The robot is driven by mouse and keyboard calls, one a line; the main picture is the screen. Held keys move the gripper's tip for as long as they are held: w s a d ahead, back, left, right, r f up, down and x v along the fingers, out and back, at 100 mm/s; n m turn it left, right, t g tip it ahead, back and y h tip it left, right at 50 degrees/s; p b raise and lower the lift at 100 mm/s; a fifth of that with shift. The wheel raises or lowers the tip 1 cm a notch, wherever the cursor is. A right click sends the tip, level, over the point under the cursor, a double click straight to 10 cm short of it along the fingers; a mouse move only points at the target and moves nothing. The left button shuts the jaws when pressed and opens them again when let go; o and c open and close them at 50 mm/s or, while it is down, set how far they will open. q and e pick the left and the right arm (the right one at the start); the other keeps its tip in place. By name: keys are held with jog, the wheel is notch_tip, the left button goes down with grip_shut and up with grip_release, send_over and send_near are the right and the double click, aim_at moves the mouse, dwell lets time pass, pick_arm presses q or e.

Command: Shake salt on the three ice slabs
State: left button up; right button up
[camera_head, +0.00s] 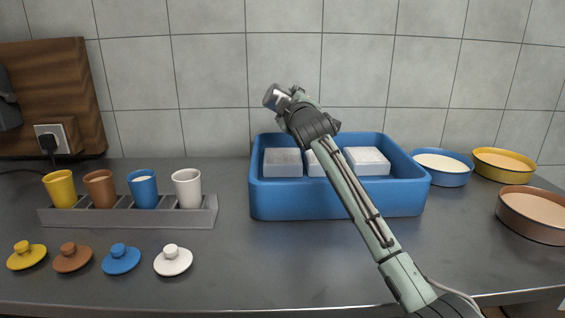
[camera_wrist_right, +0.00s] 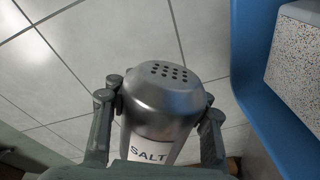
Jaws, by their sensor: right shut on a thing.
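My right gripper (camera_head: 284,101) is shut on the salt shaker (camera_head: 273,97) and holds it in the air, tilted, above the back left part of the blue tub (camera_head: 335,203). In the right wrist view the shaker (camera_wrist_right: 160,95) shows a metal cap with holes and a white "SALT" label between the fingers. One speckled slab (camera_wrist_right: 300,60) shows at the right of the wrist view. My left gripper is not in view.
A grey rack (camera_head: 130,219) with several coloured cups stands left of the tub. Several coloured lids, including a white lid (camera_head: 173,261), lie in front. A blue bowl (camera_head: 443,168), yellow bowl (camera_head: 503,166) and brown bowl (camera_head: 534,215) stand right. A tiled wall is behind.

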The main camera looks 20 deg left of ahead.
jog(key=shift+w+d, duration=0.3)
jog(key=shift+d, duration=0.7)
jog(key=shift+w+d, duration=0.25)
jog(key=shift+d, duration=0.8)
jog(key=shift+w+d, duration=0.3)
jog(key=shift+d, duration=0.7)
grip_shut()
jog(key=n, duration=0.3)
jog(key=r+n, duration=0.1)
jog(key=n, duration=0.1)
jog(key=shift+n, duration=0.4)
grip_release()
jog(key=n, duration=0.2)
jog(key=shift+r+n, duration=0.15)
jog(key=shift+n, duration=0.25)
jog(key=n, duration=0.4)
jog(key=shift+r, duration=0.4)
jog(key=n, duration=0.4)
jog(key=shift+r+n, duration=0.15)
jog(key=shift+n, duration=0.15)
grip_shut()
